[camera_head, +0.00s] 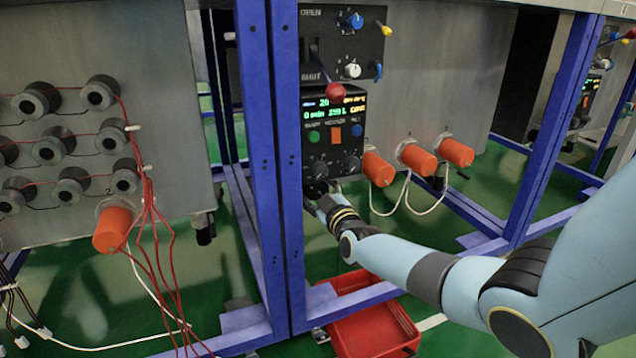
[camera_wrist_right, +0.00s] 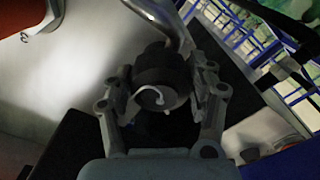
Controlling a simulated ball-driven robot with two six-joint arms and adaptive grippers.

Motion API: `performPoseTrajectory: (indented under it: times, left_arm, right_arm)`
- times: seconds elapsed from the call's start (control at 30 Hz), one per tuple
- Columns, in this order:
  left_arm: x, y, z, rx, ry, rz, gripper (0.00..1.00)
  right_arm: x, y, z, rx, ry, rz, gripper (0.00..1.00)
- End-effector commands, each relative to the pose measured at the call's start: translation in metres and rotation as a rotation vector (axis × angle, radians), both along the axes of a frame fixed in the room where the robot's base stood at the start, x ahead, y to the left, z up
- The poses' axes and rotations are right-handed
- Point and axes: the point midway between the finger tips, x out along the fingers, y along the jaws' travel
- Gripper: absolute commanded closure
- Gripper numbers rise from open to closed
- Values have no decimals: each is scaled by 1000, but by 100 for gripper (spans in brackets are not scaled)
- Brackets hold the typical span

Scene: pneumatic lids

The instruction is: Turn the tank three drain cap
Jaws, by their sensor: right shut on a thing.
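A black round drain cap (camera_wrist_right: 157,68) with a white curved mark on its face sits between the two fingers of my right gripper in the right wrist view. My right gripper (camera_wrist_right: 163,92) is shut on this cap, with one finger on each side. A bent metal pipe (camera_wrist_right: 168,22) runs up from behind the cap. In the head view my right gripper (camera_head: 316,196) is low beside the blue post, just under the control panel, and the cap there is mostly hidden. I cannot read a tank number on it. My left gripper is not in view.
The control panel (camera_head: 334,140) with knobs and a red-balled lever is just above my right gripper. Orange caps (camera_head: 378,168) with white cords are to its right. Blue posts (camera_head: 272,150) stand close on the left. A red crate (camera_head: 372,325) is on the green floor below.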

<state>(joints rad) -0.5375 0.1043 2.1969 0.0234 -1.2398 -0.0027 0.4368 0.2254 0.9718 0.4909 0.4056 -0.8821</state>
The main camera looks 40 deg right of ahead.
Motion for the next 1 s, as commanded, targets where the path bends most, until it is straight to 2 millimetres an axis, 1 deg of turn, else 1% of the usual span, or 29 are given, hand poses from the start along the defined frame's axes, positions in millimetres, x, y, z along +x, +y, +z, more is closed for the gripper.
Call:
performPoseTrajectory:
  times: [0.03, 0.2, 0.4, 0.63, 1.0]
  left_arm:
    - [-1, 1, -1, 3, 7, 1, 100]
    - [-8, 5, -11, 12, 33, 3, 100]
    - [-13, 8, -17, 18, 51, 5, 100]
    - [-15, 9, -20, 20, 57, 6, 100]
    - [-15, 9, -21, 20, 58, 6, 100]
  right_arm:
    - [1, 0, 4, -30, 6, 0, 75]
    - [0, 0, 3, -128, 31, 0, 75]
    - [0, 0, 1, -200, 49, 0, 75]
    - [0, 0, 1, -230, 55, 0, 75]
    - [0, 0, 0, -232, 56, 0, 75]
